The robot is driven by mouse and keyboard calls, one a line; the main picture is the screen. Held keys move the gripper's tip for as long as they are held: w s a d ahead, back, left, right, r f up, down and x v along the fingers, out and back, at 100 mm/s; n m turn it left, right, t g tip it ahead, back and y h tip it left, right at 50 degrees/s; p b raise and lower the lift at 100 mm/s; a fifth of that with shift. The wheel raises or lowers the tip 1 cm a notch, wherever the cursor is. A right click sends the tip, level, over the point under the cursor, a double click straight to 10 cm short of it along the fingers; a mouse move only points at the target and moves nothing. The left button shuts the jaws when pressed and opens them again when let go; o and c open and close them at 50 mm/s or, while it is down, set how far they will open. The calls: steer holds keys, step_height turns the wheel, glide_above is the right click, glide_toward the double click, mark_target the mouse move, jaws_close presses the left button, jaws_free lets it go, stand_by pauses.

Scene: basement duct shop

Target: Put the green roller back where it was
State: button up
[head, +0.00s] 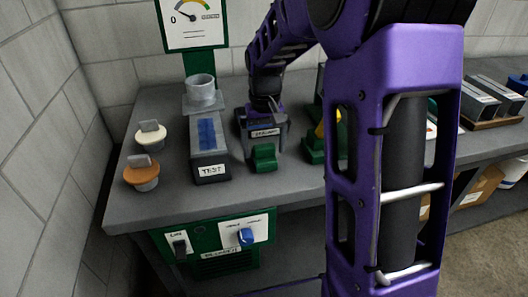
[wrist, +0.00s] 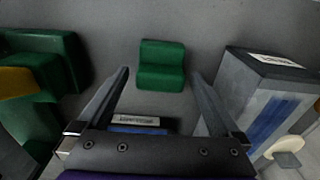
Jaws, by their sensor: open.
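A small green piece (head: 264,157) with a rounded, stepped shape stands on the grey bench, near its front edge. It also shows in the wrist view (wrist: 161,66), between and beyond my fingertips. It is the only loose green piece I see, but I cannot tell whether it is the green roller. My gripper (wrist: 160,74) is open, with nothing between its fingers. In the head view my gripper (head: 263,124) hangs just behind the green piece, above a labelled grey box (head: 265,133). That box is partly hidden by my gripper.
The grey TEST box (head: 211,172) with a blue top strip stands left of my gripper. Orange (head: 142,172) and white (head: 151,135) capped pieces stand farther left. A green stand with a yellow part (head: 319,131) is close on the right, partly hidden by my arm.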

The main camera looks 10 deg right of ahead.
mark_target(264, 146)
steer(key=r+p, duration=0.1)
steer(key=r, duration=0.8)
steer(key=shift+s+r, duration=0.15)
steer(key=shift+s, duration=0.05)
